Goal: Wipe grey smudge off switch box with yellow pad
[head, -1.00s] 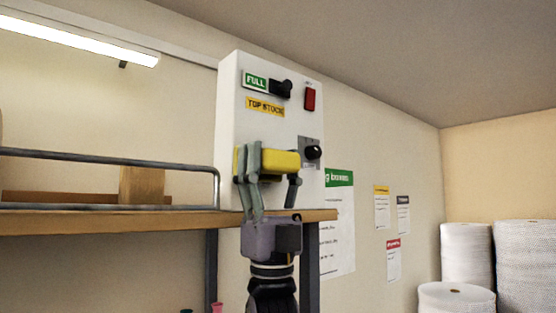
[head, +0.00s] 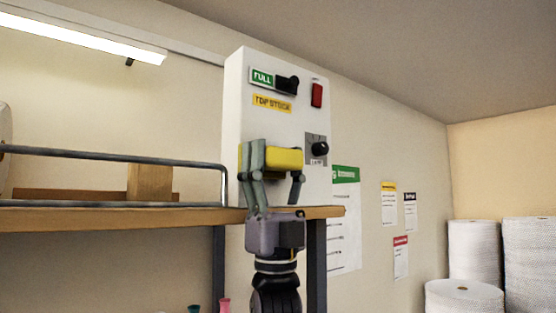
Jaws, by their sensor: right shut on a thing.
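The switch box (head: 240,115) is a white upright box above the end of the shelf. Its face has a green FULL label, a black switch, a red switch (head: 317,95), a yellow TOP STOCK label (head: 271,102) and a black knob (head: 319,149) on a grey plate. My right gripper (head: 272,166) is shut on the yellow pad (head: 284,158), in front of the lower part of the box face. I cannot tell whether the pad touches the face. No grey smudge shows; the gripper and pad hide part of the lower face. My left gripper is not in view.
A wooden shelf (head: 100,217) with a metal rail (head: 110,154) runs in from the left to just past the box. A wooden block (head: 149,182) stands on it. White rolls (head: 475,252) stand at far right. Posters hang on the wall.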

